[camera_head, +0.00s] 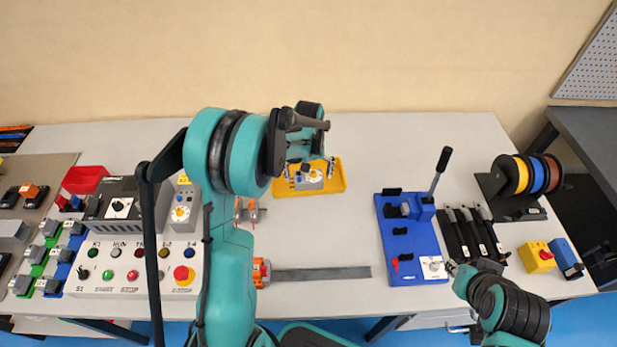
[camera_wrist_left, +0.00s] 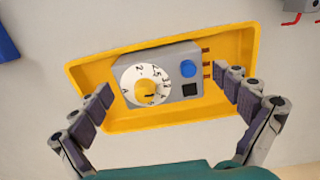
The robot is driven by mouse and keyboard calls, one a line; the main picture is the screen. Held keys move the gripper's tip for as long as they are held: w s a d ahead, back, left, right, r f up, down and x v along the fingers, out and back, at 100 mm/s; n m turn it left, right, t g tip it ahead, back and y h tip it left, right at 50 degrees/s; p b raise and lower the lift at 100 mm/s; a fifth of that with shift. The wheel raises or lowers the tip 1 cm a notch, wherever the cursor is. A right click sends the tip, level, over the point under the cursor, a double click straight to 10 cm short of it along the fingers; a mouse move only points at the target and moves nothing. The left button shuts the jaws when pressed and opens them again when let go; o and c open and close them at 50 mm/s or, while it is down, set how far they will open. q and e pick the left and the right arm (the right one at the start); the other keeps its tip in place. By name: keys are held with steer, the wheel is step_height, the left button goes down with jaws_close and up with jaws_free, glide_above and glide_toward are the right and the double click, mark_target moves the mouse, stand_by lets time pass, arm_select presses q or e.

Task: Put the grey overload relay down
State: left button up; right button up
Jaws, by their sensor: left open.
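The grey overload relay (camera_head: 309,179) lies in the yellow tray (camera_head: 334,187) at the back middle of the table. In the left wrist view the relay (camera_wrist_left: 188,62) shows a white dial with a yellow centre, a blue button and a dark square, and it rests inside the yellow tray (camera_wrist_left: 100,73). My left gripper (camera_head: 308,170) is over the tray. Its fingers (camera_wrist_left: 166,91) are spread on either side of the relay, apart from it. My right gripper (camera_head: 460,270) is at the lower right, small in the head view; its jaws are not clear.
A blue bender (camera_head: 418,262) with an upright lever stands right of the middle, beside several black-handled tools (camera_head: 468,232). A grey bar (camera_head: 320,273) lies at the front. A control panel (camera_head: 130,262) fills the left. The table between tray and bender is clear.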

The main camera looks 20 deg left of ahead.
mark_target(309, 177)
arm_select(q)
step_height(309, 177, up, 11)
steer(key=p, duration=0.3)
steer(key=s+d+r+m+t, duration=0.3)
steer(key=s+d+r+t, duration=0.15)
steer(key=s+r, duration=0.5)
steer(key=s+d+f+m+t, duration=0.2)
steer(key=s+d+m, duration=0.1)
steer(key=s, duration=0.8)
steer(key=shift+d+f+t, duration=0.15)
steer(key=shift+d+t, duration=0.2)
steer(key=shift+f, duration=0.15)
